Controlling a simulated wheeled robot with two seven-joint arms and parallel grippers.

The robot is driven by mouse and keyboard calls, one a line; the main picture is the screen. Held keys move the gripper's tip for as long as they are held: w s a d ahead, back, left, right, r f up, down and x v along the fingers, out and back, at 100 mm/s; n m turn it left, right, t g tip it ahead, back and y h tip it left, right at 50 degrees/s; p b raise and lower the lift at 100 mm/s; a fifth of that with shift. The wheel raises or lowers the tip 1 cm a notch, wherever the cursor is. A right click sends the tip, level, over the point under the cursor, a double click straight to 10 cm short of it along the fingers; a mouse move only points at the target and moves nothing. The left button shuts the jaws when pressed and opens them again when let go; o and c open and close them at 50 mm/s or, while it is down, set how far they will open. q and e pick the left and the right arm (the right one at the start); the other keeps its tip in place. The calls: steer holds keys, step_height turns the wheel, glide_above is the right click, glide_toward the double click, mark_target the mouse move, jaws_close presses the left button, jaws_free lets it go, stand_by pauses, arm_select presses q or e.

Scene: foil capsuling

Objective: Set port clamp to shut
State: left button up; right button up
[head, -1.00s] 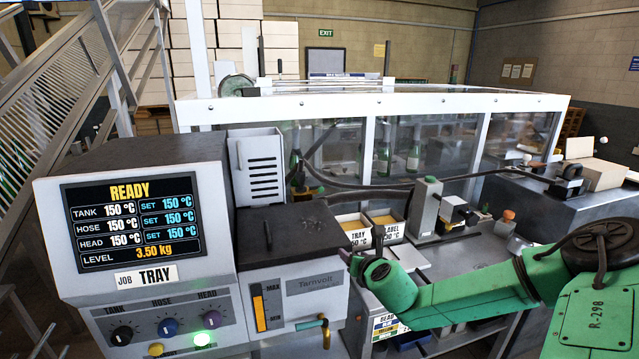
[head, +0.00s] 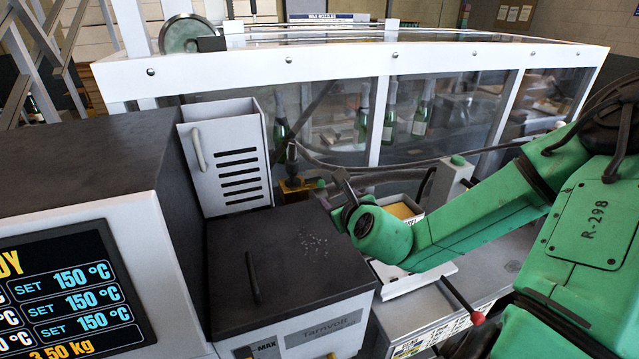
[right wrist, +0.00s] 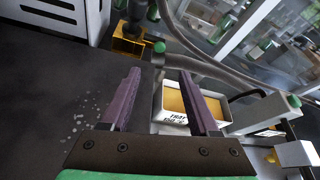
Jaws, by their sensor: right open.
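A brass fitting with an upright dark handle (head: 291,180) stands behind the dark-lidded tank, against the clear enclosure. It may be the port clamp, but I cannot tell for sure, nor whether it is open or shut. It also shows in the right wrist view as a brass block (right wrist: 130,42) with a dark post, beyond the left finger. My right gripper (head: 340,185) is just right of it, above the tank lid's far right edge. In the right wrist view its two purplish fingers (right wrist: 160,75) are wide apart with nothing between them. My left gripper is not in view.
The dark tank lid (head: 290,265) lies below and left of my right gripper. A slotted white box (head: 227,160) stands behind it. A tray of amber material (right wrist: 185,102) sits beyond the fingers. A hose (right wrist: 200,55) runs along the clear enclosure (head: 330,120) with bottles inside.

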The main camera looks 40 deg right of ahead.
mark_target(321, 185)
steer(key=b, duration=0.3)
steer(key=shift+s+a+f, duration=0.15)
steer(key=shift+s+f, duration=0.05)
steer(key=shift+f, duration=0.05)
steer(key=x, duration=0.3)
steer(key=shift+w+r+p, duration=0.25)
steer(key=shift+p, duration=0.15)
steer(key=x, duration=0.6)
steer(key=shift+s+f, duration=0.1)
steer(key=shift+x, duration=2)
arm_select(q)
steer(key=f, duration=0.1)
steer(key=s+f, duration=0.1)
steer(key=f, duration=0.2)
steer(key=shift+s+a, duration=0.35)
arm_select(e)
steer(key=shift+r, duration=0.25)
jaws_close()
